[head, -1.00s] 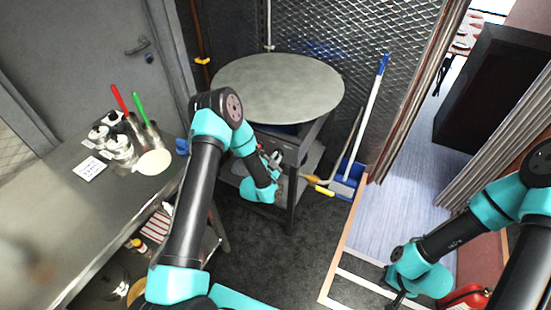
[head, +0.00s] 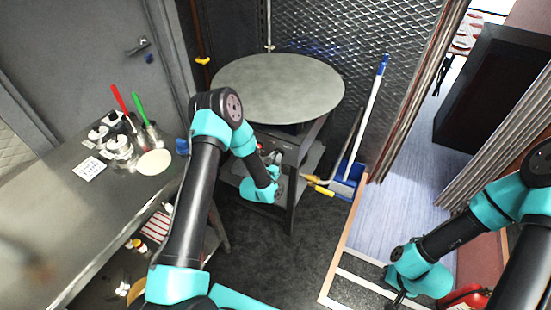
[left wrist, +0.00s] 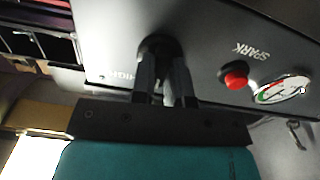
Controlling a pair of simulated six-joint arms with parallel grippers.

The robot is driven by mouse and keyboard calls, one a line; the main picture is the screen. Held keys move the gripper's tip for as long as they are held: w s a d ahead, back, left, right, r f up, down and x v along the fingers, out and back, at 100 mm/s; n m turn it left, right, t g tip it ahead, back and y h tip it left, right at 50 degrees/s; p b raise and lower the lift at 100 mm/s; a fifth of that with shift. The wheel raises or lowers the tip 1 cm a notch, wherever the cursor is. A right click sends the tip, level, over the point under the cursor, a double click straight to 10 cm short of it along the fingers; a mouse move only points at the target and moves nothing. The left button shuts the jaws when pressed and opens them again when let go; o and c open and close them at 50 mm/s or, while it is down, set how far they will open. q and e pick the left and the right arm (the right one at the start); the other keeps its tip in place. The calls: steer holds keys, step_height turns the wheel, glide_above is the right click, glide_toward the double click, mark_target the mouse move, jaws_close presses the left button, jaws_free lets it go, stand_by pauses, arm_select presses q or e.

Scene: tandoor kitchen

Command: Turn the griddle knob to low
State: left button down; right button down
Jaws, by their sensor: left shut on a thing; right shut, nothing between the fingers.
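The round grey griddle (head: 278,88) sits on a dark stand at the back. In the left wrist view its control panel (left wrist: 205,30) fills the top, with the dark knob (left wrist: 157,43) between my left fingers. A "HIGH" label is beside the knob, partly covered by a finger. My left gripper (head: 272,160) is at the front of the stand, below the plate; its fingers (left wrist: 165,70) are shut on the knob. The knob's pointer is hidden, so its setting cannot be read. My right gripper (head: 397,300) is shut and empty at the bottom right, far from the griddle.
A red button (left wrist: 235,79) marked "SPARK" and a round gauge (left wrist: 283,90) sit beside the knob. A steel counter (head: 60,215) with jars lies left. A yellow-handled valve (head: 323,190) and a blue dustpan (head: 345,183) with a broom stand right of the stand.

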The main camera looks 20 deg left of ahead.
arm_select(q)
steer(key=n, duration=0.5)
steer(key=shift+n, duration=0.4)
steer(key=c, duration=1.1)
jaws_free()
steer(key=shift+s, duration=0.15)
steer(key=s, duration=0.5)
steer(key=s+a, duration=0.1)
steer(key=s, duration=0.5)
steer(key=s+a, duration=0.1)
steer(key=s, duration=0.5)
steer(key=shift+d+f, duration=0.1)
